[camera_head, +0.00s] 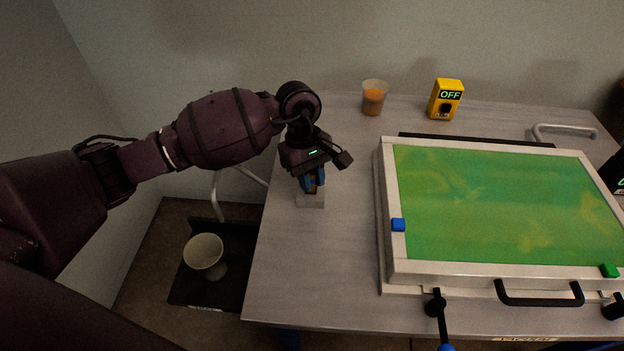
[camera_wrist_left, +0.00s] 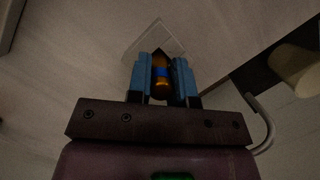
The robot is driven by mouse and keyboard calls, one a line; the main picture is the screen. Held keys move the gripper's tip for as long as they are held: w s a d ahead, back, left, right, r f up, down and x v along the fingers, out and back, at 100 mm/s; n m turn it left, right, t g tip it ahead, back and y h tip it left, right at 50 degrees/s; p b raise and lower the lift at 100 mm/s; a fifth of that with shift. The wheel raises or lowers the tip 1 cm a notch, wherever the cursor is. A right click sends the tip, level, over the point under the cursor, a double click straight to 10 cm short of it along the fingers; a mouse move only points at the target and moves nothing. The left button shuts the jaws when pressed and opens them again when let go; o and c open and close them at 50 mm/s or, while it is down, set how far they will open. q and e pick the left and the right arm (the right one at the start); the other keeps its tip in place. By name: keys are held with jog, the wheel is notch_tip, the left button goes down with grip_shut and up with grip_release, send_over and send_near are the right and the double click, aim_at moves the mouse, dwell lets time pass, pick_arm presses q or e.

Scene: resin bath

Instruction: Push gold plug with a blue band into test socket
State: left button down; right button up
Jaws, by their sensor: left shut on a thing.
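My left gripper (camera_head: 313,187) has blue fingers and points down over the left part of the table. In the left wrist view, its fingers (camera_wrist_left: 163,77) are shut on the gold plug with a blue band (camera_wrist_left: 160,84). The pale square test socket (camera_head: 311,201) sits on the table just below the fingertips. It also shows beyond the plug's tip in the left wrist view (camera_wrist_left: 147,36). The plug is lined up over or at the socket; whether its tip has entered I cannot tell. A dark part with a green light at the head view's right edge may be my right gripper; no fingers show.
A framed bath of green resin (camera_head: 500,205) fills the table's right side. A cup with orange contents (camera_head: 373,98) and a yellow box reading OFF (camera_head: 446,100) stand at the back. A pale bowl (camera_head: 204,252) is on a dark surface below the table's left edge.

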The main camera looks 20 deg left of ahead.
pick_arm(q)
jog(key=shift+f, duration=0.5)
jog(key=shift+r, duration=0.1)
